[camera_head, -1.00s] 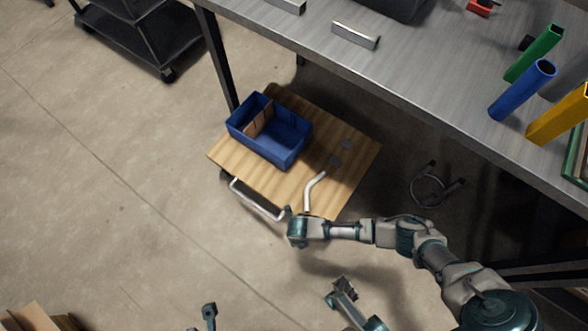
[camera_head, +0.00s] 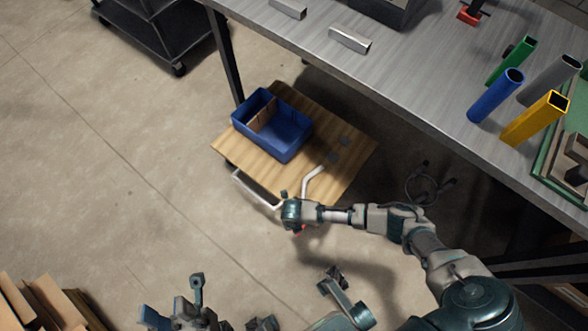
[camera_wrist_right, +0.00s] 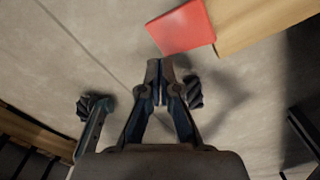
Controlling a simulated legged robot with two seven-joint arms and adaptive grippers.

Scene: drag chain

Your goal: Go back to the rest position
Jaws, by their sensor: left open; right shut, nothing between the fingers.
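My left gripper (camera_head: 178,309) is at the bottom edge of the head view, over bare floor. It is open and empty, partly cut off by the frame. My right arm comes in from the right, its wrist at the near edge of a wooden-topped cart. My right gripper (camera_wrist_right: 165,76) shows in the right wrist view, its fingertips together with nothing between them. In the head view its fingers are mostly hidden under the wrist. A flat red piece (camera_wrist_right: 184,27) lies beyond the fingertips, beside a wooden edge (camera_wrist_right: 250,22).
The wooden cart (camera_head: 232,146) carries a blue bin (camera_head: 284,140); its metal handle (camera_head: 255,190) is close to my right wrist. A grey workbench (camera_head: 420,75) with colored tubes stands at right. Wooden pieces (camera_head: 45,300) are at lower left. Floor at left is clear.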

